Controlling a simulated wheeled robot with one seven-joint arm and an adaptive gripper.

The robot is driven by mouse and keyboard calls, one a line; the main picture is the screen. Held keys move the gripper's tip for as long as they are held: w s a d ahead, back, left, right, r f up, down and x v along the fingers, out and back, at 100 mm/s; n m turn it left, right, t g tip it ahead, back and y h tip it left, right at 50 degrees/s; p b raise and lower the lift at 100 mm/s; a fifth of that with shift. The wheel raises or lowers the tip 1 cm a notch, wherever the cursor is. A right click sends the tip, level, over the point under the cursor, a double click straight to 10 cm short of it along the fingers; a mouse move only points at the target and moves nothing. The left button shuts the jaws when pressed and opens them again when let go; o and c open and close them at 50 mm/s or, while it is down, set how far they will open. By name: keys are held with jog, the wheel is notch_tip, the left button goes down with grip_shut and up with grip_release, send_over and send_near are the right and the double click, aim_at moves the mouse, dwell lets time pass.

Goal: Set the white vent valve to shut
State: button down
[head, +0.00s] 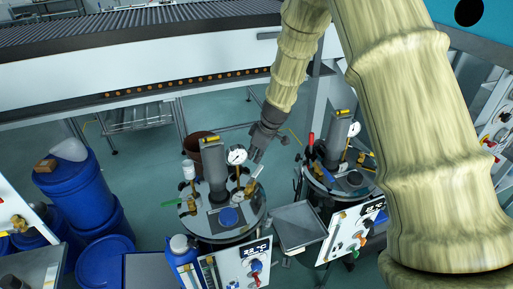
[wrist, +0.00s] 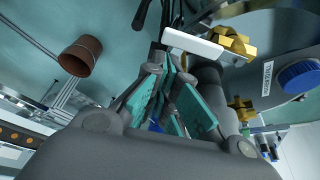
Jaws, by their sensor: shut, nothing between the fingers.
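The white vent valve has a white lever (head: 258,172) on a brass body at the right rim of the left vessel's lid (head: 213,222). In the wrist view the white lever (wrist: 192,44) sticks out sideways from its brass body (wrist: 235,45). My gripper (head: 256,157) is shut and empty, just above and beside the lever in the head view. In the wrist view my gripper's fingertips (wrist: 168,66) are close to the lever's free end. I cannot tell whether they touch it. A small label (wrist: 267,78) on the lid is too small to read.
A pressure gauge (head: 237,156) and a grey column (head: 214,165) stand close left of my gripper. A green lever (head: 172,203) is at the lid's left. A second vessel with a red lever (head: 311,142) stands at the right. A brown bucket (head: 207,152) is behind.

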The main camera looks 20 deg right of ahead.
jog(key=shift+x, duration=0.85)
jog(key=shift+a, duration=0.15)
